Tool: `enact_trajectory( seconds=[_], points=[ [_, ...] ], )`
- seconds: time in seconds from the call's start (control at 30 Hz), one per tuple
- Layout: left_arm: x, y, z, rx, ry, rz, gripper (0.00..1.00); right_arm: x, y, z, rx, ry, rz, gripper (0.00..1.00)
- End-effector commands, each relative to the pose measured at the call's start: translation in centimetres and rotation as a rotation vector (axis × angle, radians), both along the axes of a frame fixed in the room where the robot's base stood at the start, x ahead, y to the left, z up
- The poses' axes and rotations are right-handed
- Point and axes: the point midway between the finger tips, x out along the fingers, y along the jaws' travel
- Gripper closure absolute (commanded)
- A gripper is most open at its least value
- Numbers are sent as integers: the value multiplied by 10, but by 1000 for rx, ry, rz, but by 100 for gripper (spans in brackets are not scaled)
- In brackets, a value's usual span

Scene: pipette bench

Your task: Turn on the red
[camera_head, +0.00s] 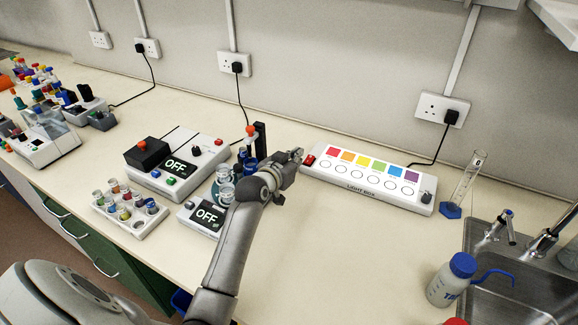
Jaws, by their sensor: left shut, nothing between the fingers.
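A long white light box (364,190) stands on the bench right of centre. It has a row of coloured squares, with the red square (333,153) at its left end and white round buttons below the row. A red switch (310,160) sits at the box's left end, and a black knob at its right end. My left gripper (297,154) is shut and empty, just left of the red switch. I cannot tell whether it touches the box. My right gripper is not in view.
Left of my arm stand two devices reading OFF (175,165) (208,215) and a vial rack (130,210). A measuring cylinder (466,180), a wash bottle (452,280) and a sink (530,270) are at the right. The bench front of the light box is clear.

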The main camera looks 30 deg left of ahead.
Motion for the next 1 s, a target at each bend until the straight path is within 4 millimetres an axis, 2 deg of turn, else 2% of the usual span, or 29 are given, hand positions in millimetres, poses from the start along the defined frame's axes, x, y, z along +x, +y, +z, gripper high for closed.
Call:
enact_trajectory(
  seconds=[0.1,0.33,1.0],
  points=[
    [-17,-1,0,2,1,0,100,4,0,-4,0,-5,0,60],
    [-36,-2,4,1,0,1,100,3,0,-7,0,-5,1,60],
    [-38,-2,9,1,0,1,100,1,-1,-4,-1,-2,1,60]
  ],
)
